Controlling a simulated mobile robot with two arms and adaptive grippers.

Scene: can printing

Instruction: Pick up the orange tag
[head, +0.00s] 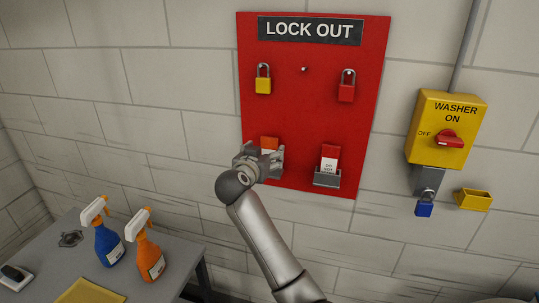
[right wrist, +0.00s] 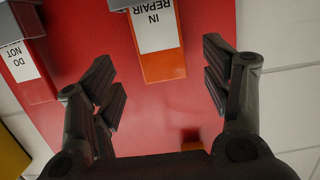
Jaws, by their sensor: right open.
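The orange tag (head: 269,143) is at the lower left of the red lock-out board (head: 300,120); its top shows above my right gripper (head: 262,163), which hides the rest. In the right wrist view the orange tag (right wrist: 160,67) appears upside down, with a white label reading "IN REPAIR". There my right gripper (right wrist: 158,72) is open, with one finger to each side of the tag and a gap on both sides. Neither finger appears to touch it. My left gripper is not in view.
A red tag (head: 331,152) sits in a grey holder (head: 327,181) at the board's lower right. Yellow (head: 263,84) and red (head: 346,91) padlocks hang above. The yellow washer switch box (head: 430,140) is farther right. Blue (head: 108,245) and orange (head: 150,258) spray bottles stand on a table at lower left.

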